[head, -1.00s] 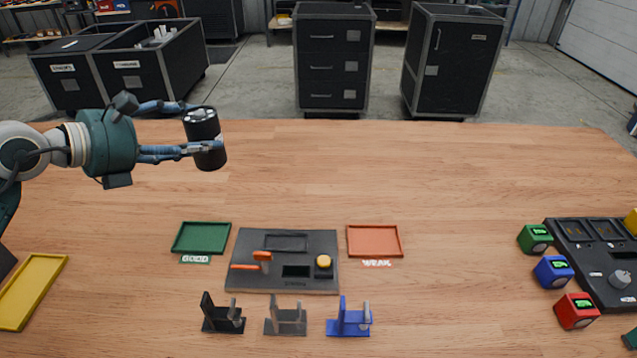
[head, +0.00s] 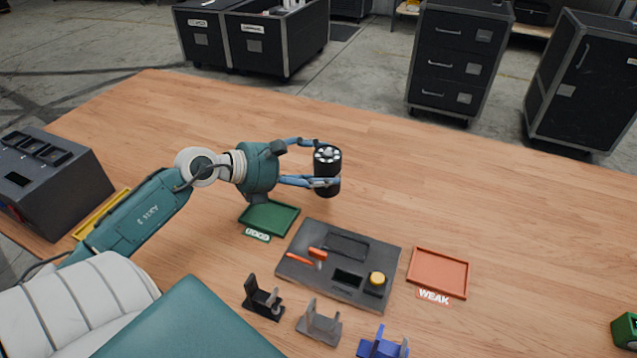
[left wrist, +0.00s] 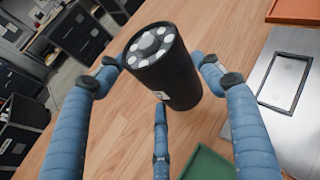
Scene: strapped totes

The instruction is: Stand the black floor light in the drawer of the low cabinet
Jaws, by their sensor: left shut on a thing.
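The black floor light (head: 327,172) is a dark cylinder with pale round lenses on top. My left gripper (head: 328,163) is shut on it and holds it upright, seemingly above the table behind the green tray. In the left wrist view the light (left wrist: 165,85) stands between the blue fingers, lens end toward the upper left. A black cabinet (head: 459,58) with several handled drawer fronts stands on the floor beyond the table; its drawers look shut. My right gripper is not in view.
The wooden table (head: 480,190) has free room behind and right of the grey test board (head: 330,285). A green tray (head: 270,217) and an orange tray (head: 438,272) flank the board. Open black bins (head: 255,40) and another black cabinet (head: 585,85) stand beyond the table.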

